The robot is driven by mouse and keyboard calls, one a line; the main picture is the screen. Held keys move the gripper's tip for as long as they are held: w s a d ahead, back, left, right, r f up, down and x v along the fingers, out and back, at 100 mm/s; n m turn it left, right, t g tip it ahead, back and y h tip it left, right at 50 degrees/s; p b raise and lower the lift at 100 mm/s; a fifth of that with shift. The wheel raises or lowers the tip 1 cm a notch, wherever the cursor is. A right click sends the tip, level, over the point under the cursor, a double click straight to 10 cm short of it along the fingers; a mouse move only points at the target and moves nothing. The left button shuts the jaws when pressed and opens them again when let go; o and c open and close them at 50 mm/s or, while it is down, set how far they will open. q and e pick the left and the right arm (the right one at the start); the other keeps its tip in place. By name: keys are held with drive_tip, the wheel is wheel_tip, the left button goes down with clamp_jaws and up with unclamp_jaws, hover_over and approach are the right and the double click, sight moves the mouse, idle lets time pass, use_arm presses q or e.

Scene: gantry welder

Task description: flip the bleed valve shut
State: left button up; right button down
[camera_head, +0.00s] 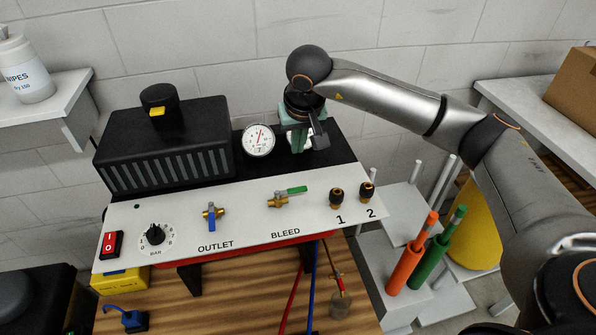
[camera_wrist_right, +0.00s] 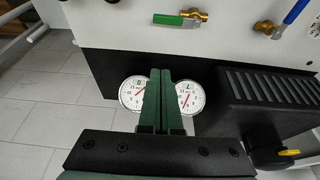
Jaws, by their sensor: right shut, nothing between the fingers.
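The bleed valve (camera_head: 276,201) sits above the BLEED label on the sloped white panel (camera_head: 180,246). Its green lever (camera_head: 292,190) points right from a brass body, roughly level along the panel. In the wrist view the green lever (camera_wrist_right: 177,20) and brass body (camera_wrist_right: 201,21) show beyond my fingertips. My right gripper (camera_head: 301,149) is shut and empty, pointing down behind the valve in front of the gauges. Its green fingers (camera_wrist_right: 160,76) stand together, apart from the lever. My left gripper is not in view.
The outlet valve (camera_head: 211,214) with a blue lever is left of the bleed valve. A white gauge (camera_head: 258,140) is left of my gripper, which partly covers a second one. A ribbed black unit (camera_head: 165,140) stands behind the panel. Two black-brass fittings (camera_head: 337,198) are right.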

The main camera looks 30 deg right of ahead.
sight(291, 191)
drive_tip(key=p+x, duration=0.1)
drive_tip(key=x, duration=0.9)
drive_tip(key=shift+a, duration=0.1)
drive_tip(key=s, duration=0.1)
drive_tip(key=s+p, duration=0.1)
drive_tip(key=shift+s+a+r, duration=0.15)
drive_tip(key=shift+s+a, duration=0.15)
drive_tip(key=shift+s, duration=0.05)
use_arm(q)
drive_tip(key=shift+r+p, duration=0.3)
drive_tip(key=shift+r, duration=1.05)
use_arm(e)
drive_tip(key=shift+s+a, duration=0.15)
drive_tip(key=shift+s, duration=0.45)
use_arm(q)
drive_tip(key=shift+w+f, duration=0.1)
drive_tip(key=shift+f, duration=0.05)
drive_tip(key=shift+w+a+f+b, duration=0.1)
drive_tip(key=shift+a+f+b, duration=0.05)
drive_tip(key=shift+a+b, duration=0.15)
use_arm(e)
drive_tip(key=shift+s, duration=0.1)
